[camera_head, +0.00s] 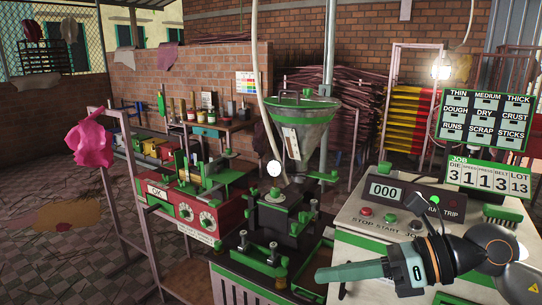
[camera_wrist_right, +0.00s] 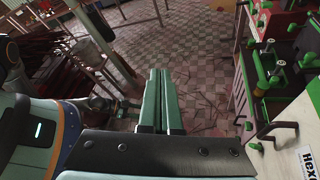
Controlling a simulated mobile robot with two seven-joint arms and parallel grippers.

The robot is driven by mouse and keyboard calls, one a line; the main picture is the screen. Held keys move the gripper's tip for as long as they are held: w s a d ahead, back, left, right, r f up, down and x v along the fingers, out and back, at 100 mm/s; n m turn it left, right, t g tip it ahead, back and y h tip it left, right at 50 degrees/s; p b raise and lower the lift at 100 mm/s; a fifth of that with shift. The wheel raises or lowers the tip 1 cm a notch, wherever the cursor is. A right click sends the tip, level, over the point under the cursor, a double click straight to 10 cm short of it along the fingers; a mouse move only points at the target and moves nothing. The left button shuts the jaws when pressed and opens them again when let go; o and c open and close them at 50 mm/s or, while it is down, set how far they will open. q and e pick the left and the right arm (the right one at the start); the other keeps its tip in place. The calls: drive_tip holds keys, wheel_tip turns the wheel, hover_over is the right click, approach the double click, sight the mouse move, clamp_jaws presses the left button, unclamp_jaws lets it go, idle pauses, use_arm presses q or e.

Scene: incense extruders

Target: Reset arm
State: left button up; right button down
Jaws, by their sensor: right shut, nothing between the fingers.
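My right gripper (camera_head: 322,273) comes in from the lower right of the head view, in front of the control box, with its fingers pointing left. Its two green fingers also show side by side in the right wrist view (camera_wrist_right: 159,74); they are closed together with nothing between them.
The control box (camera_head: 393,212) with a "000" display sits close behind my right arm. A red machine (camera_head: 190,205) stands left of the extruder. A pink cloth (camera_head: 89,143) hangs on a rail. Tiled floor (camera_head: 65,230) is open at the left.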

drive_tip(key=w+d+f+m+t+h+p, duration=0.2)
drive_tip(key=f+m+t, duration=0.45)
drive_tip(key=m, duration=0.95)
drive_tip(key=w+d+f+m+t+h+p, duration=0.2)
drive_tip(key=f+m+t, duration=0.45)
drive_tip(key=m, duration=0.95)
drive_tip(key=s+d+f+m+g+h+p, duration=0.1)
drive_tip(key=s+f+m+h, duration=0.2)
drive_tip(key=f+m, duration=0.15)
drive_tip(key=s+d+f+m+h, duration=0.2)
drive_tip(key=f+m, duration=0.1)
drive_tip(key=f, duration=0.3)
use_arm(q)
drive_tip(key=shift+n+y, duration=0.3)
drive_tip(key=r, duration=0.1)
drive_tip(key=a+r, duration=0.1)
drive_tip(key=s+a+r+p, duration=0.1)
drive_tip(key=r, duration=0.1)
drive_tip(key=shift+s+a+r, duration=0.1)
drive_tip(key=shift+a, duration=0.05)
use_arm(e)
drive_tip(key=s+f+m+g+h, duration=0.2)
drive_tip(key=s+f+m+g, duration=0.3)
drive_tip(key=s+f, duration=0.7)
drive_tip(key=shift+s+f+g, duration=0.4)
drive_tip(key=shift+s+g, duration=0.2)
drive_tip(key=shift+s, duration=0.3)
drive_tip(key=shift+d, duration=0.1)
